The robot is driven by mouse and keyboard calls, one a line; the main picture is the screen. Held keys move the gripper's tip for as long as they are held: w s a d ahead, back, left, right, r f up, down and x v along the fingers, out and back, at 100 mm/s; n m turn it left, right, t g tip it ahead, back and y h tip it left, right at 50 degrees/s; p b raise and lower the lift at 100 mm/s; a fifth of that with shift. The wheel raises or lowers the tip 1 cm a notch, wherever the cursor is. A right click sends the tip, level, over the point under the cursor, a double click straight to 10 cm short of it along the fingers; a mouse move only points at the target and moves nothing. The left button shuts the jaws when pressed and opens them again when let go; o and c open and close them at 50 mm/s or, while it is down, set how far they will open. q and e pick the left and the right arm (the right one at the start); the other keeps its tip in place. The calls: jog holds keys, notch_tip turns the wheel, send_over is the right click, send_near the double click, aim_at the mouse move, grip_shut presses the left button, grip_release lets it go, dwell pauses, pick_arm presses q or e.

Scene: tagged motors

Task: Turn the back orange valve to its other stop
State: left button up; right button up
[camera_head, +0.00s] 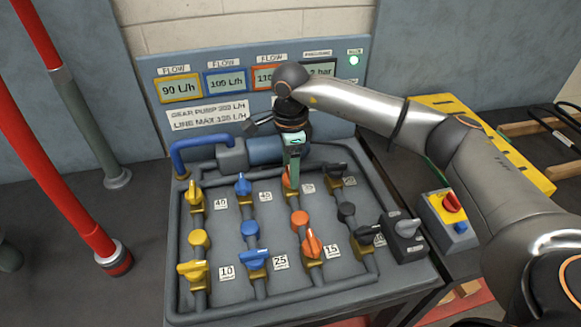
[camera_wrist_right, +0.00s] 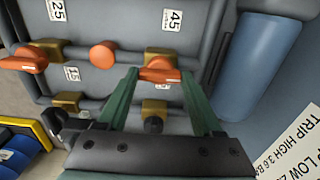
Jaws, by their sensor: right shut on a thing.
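The back orange valve (camera_head: 286,182) sits on the third pipe column of the panel, mostly hidden behind my right gripper (camera_head: 293,172) in the head view. In the right wrist view its orange handle (camera_wrist_right: 159,73) shows between the green fingertips of the right gripper (camera_wrist_right: 158,80), above a brass body. The right gripper comes down from above and is shut on this handle. The handle's exact angle is hard to tell. The front orange valve (camera_head: 312,245) and a round orange knob (camera_head: 299,220) stand nearer on the same column. My left gripper is out of view.
Yellow valves (camera_head: 193,196) and blue valves (camera_head: 243,184) stand to the left, black ones (camera_head: 337,172) to the right. A blue pump (camera_head: 264,151) lies behind, below the flow displays (camera_head: 225,82). A yellow box with a red switch (camera_head: 449,208) stands at right.

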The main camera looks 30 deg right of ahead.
jog(key=shift+r, duration=0.1)
jog(key=o, duration=1.4)
jog(key=shift+c, duration=0.2)
notch_tip(320, 180, up, 12)
jog(key=shift+r, duration=0.2)
